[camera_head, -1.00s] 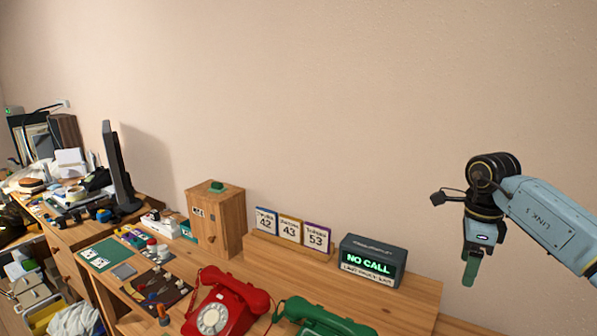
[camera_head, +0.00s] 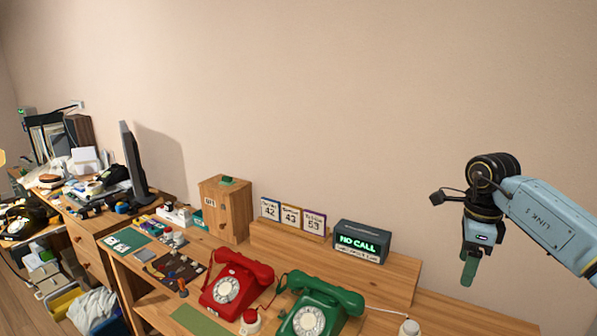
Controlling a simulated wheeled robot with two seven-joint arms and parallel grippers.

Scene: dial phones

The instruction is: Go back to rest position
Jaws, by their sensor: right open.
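My right gripper (camera_head: 470,268) hangs in the air at the right of the head view, fingers pointing down. It is open and empty, apart from the desk and the phones. My left gripper is not in the picture. A red dial phone (camera_head: 215,302) stands on the wooden desk with its handset on top. A green dial phone (camera_head: 290,328) stands to its right, cut by the lower edge, its handset also on top. A dark display box (camera_head: 361,241) behind them reads "NO CALL".
Three number cards (camera_head: 291,217) stand on a wooden ledge beside a wooden box (camera_head: 226,208). A monitor (camera_head: 133,165) and clutter fill the left side. A small red and white object (camera_head: 250,322) sits between the phones. The air around my right gripper is free.

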